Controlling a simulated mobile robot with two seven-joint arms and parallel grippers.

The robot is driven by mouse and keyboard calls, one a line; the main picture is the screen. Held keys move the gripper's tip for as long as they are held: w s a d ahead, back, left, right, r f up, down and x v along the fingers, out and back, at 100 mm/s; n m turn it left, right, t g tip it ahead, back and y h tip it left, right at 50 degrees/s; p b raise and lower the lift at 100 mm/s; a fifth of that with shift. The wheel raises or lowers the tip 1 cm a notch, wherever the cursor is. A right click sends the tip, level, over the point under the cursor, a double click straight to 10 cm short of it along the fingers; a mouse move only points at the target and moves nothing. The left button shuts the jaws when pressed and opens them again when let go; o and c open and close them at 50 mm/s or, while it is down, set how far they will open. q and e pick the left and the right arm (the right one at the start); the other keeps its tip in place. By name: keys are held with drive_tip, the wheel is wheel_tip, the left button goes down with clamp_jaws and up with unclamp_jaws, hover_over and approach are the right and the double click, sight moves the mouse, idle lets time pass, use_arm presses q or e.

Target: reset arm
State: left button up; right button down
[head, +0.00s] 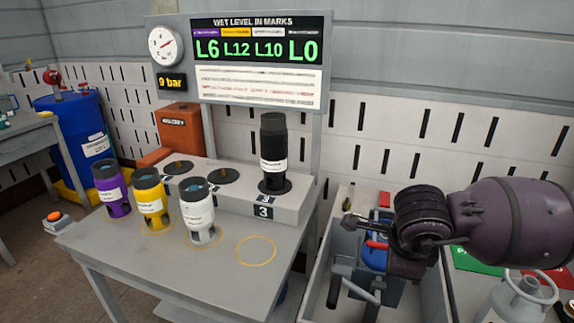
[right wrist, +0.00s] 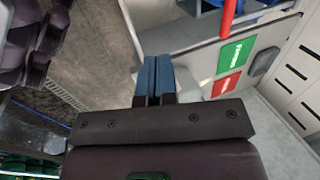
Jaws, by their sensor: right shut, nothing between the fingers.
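In the head view, a purple cylinder (head: 113,192), a yellow cylinder (head: 150,200) and a white cylinder (head: 199,212) stand upright in a row on the grey table (head: 150,262). A black cylinder (head: 272,150) stands upright on the raised block at the back, above the number 3. My right arm comes in from the right, over the crate and apart from the cylinders. In the right wrist view my right gripper (right wrist: 155,76) has its blue fingers together and empty. My left gripper is in neither view.
An open grey crate (head: 312,275) with tools stands right of the table. A yellow ring (head: 256,251) on the table is empty. A display board (head: 258,60) reads L6, L12, L10, L0; a gauge readout shows 9 bar. A blue drum (head: 75,135) stands at the left.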

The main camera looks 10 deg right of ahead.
drive_tip(key=s+a+f+g+y, duration=0.1)
drive_tip(key=s+a+f+y, duration=0.15)
drive_tip(key=a, duration=0.25)
drive_tip(key=s+a+f+m+g+y, duration=0.1)
drive_tip(key=s+a+g+y, duration=0.1)
drive_tip(key=a+y, duration=0.2)
drive_tip(key=s+a+f+g+y, duration=0.1)
drive_tip(key=s+a+f+y, duration=0.15)
drive_tip(key=a, duration=0.25)
drive_tip(key=a+r+m+t+y, duration=0.35)
drive_tip(key=a+m+y, duration=0.25)
drive_tip(key=m+y, duration=0.4)
drive_tip(key=w+d+f+m+t+h, duration=0.2)
drive_tip(key=d+f+m+t+h, duration=0.4)
drive_tip(key=m, duration=0.6)
drive_tip(key=w+d+f+m+t+h, duration=0.2)
drive_tip(key=d+m+t+h, duration=0.25)
drive_tip(key=m+t, duration=0.6)
drive_tip(key=s+d+f+m+g+h, duration=0.3)
drive_tip(key=s+f+m+g, duration=0.1)
drive_tip(key=f, duration=0.4)
drive_tip(key=s+d+f+m+g+h, duration=0.4)
drive_tip(key=s+f+m, duration=0.3)
drive_tip(key=f+m, duration=0.1)
drive_tip(key=shift+d+f+m, duration=0.25)
drive_tip(key=shift+f+m, duration=0.1)
drive_tip(key=shift+m, duration=0.2)
